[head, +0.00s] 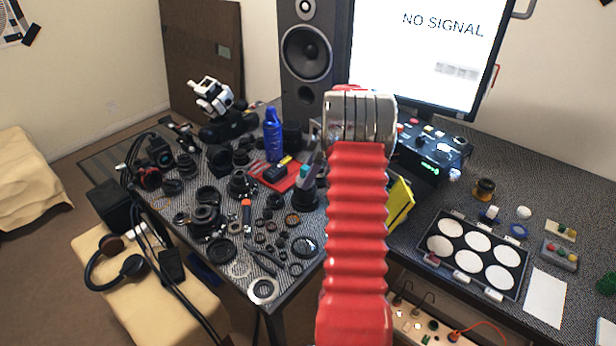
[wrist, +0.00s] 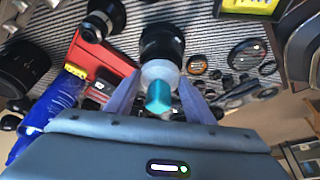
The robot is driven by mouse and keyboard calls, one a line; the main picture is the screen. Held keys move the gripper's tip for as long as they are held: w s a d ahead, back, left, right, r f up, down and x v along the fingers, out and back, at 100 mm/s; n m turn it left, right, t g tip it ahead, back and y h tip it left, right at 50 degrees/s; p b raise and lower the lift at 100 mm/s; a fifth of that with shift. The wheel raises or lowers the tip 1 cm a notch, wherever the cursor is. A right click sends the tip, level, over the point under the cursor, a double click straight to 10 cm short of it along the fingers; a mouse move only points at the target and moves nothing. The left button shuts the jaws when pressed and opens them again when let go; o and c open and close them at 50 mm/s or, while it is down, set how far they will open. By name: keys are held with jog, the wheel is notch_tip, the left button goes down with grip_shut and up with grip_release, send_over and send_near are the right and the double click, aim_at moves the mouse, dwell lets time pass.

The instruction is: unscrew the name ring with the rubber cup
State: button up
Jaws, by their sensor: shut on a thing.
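My gripper (wrist: 160,82) is shut on the rubber cup, with one pale finger on each side of it. The rubber cup (wrist: 158,98) shows a teal block and a pale round part in the wrist view. It lines up with the end of a black lens (wrist: 162,42); I cannot tell whether they touch. In the head view, the cup's teal part (head: 304,174) shows just left of my red arm, above the lens (head: 306,199). The name ring cannot be made out; the cup and fingers cover that end of the lens.
A red tray (head: 272,181) and a blue bottle (head: 273,135) stand close by on the left. Several lens parts and loose rings crowd the mat. A yellow panel (head: 400,203) is to the right. A black case with white discs (head: 472,258) lies farther right.

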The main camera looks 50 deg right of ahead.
aim_at(305, 167)
jog(key=shift+r, duration=1.3)
jog(key=shift+r, duration=0.1)
jog(key=shift+r, duration=1.4)
